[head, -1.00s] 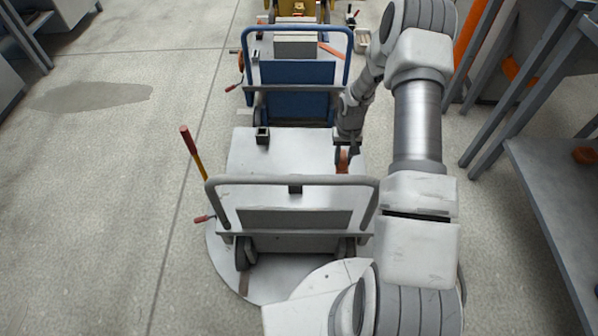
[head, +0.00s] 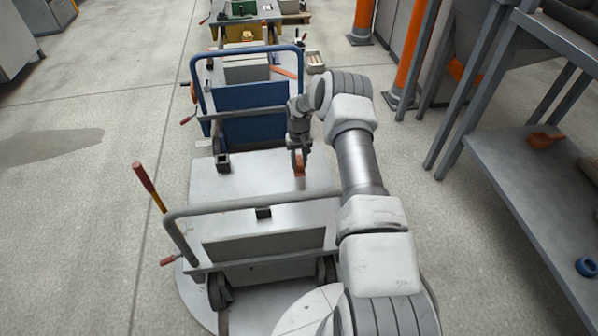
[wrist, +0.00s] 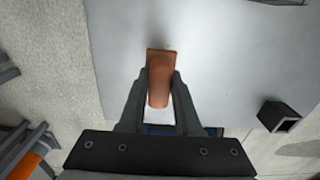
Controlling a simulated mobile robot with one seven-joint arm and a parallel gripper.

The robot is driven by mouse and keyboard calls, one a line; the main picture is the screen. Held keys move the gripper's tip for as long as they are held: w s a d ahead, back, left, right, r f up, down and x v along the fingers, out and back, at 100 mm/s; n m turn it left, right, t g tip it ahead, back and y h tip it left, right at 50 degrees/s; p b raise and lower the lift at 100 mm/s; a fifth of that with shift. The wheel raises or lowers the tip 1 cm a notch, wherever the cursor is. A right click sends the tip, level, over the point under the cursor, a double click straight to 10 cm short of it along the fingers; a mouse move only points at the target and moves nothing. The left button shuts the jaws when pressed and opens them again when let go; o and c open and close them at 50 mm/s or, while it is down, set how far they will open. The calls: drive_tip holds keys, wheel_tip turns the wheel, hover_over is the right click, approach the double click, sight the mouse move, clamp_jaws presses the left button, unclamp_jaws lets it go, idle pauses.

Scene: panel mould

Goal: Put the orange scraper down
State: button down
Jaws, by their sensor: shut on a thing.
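The orange scraper (head: 299,165) is upright in my gripper (head: 299,152), over the right part of the pale flat bed of the near grey trolley (head: 220,183). In the wrist view the scraper (wrist: 160,80) stands between the two fingers of my gripper (wrist: 159,98), which are shut on it. Its orange end points away from the palm, with the pale bed behind it. I cannot tell whether its lower end touches the bed.
A small dark square socket (head: 223,163) stands at the bed's far left; it also shows in the wrist view (wrist: 279,116). A blue trolley (head: 255,98) stands behind. A grey shelf (head: 530,190) is at the right. The bed's middle is clear.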

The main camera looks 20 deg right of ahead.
sight(299, 170)
wheel_tip(299, 170, down, 4)
drive_tip(key=shift+f+b, duration=0.1)
drive_tip(key=shift+b, duration=0.85)
drive_tip(key=c, duration=0.6)
unclamp_jaws()
